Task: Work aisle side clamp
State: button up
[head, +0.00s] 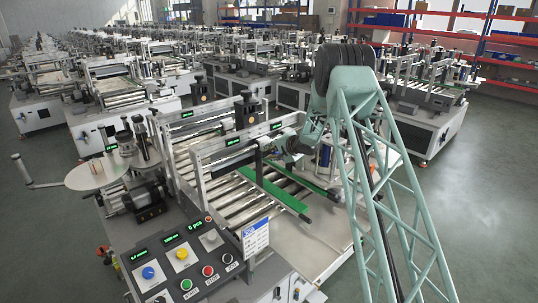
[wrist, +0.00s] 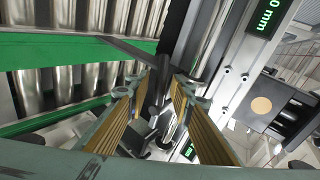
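My gripper (head: 276,146) is at the crossbar of the nearest labeller, above its rollers. In the wrist view my gripper (wrist: 160,92) has its two fingers with ribbed yellow pads spread apart. A dark upright post with a dark arm (wrist: 157,88), apparently the side clamp, stands between the fingertips. I see gaps beside it, and no clear contact. Its dark arm runs up and left over a green guide rail (wrist: 70,48). In the head view the green rail (head: 273,190) lies along the rollers. My gripper and arm partly hide the clamp there.
The control panel (head: 185,262) with coloured buttons is at the front left. A label reel (head: 97,173) stands left of the rollers. A silver crossbar with a green display (wrist: 267,20) is close to my gripper's right. Open floor (head: 485,190) lies at the right.

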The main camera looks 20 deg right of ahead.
jog(key=shift+s+r, duration=0.1)
jog(key=v, duration=1.1)
jog(key=shift+s+r, duration=0.15)
jog(key=shift+s, duration=0.2)
dwell(0.5)
